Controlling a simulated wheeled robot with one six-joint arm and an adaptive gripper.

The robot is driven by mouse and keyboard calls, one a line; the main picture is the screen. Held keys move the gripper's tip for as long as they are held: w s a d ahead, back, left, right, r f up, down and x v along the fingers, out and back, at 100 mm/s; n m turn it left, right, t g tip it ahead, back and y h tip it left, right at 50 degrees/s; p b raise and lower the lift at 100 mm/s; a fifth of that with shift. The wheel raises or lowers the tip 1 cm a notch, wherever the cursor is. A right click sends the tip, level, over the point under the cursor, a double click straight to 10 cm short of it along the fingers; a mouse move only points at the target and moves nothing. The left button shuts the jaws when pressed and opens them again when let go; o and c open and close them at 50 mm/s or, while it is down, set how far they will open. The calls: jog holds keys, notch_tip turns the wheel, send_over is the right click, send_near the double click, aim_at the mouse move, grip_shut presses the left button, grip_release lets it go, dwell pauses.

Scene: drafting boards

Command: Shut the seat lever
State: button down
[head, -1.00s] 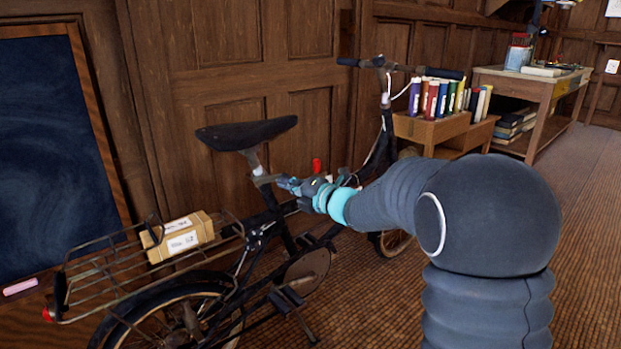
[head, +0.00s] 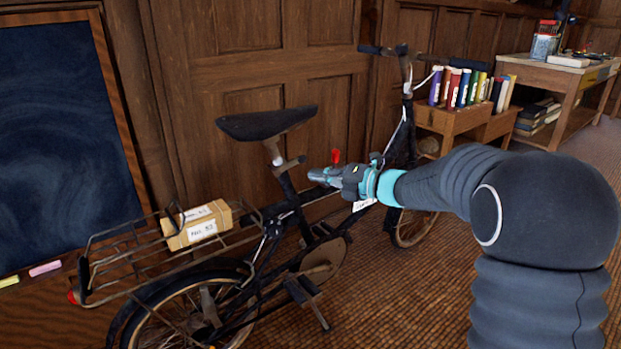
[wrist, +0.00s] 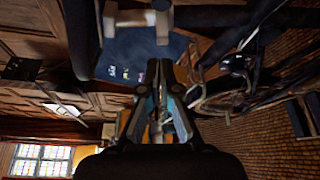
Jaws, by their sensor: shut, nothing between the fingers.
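The seat lever (head: 293,162) is a short grey bar at the clamp of the bicycle's seat post (head: 273,152), below the black saddle (head: 268,123). It sticks out from the post to the right, tilted slightly up. My gripper (head: 312,177) is shut and empty. In the head view its tips are just right of and below the lever's end, and a small gap appears between them. In the wrist view, my gripper (wrist: 166,72) points toward pale grey metal parts near the top, with a dark tube beside them. I cannot tell exactly which part there is the lever.
The bicycle's rear rack (head: 110,262) holds a labelled parcel (head: 197,226). A red piece (head: 336,157) shows just behind my gripper. A chalkboard (head: 60,140) and panelled wall stand behind. Books on a low wooden unit (head: 450,120) are at right. The floor at front right is open.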

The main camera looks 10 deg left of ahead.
jog(key=w+d+r, duration=0.1)
jog(key=d+r, duration=0.1)
jog(key=d, duration=0.5)
jog(key=shift+w+d, duration=0.25)
jog(key=shift+d, duration=0.15)
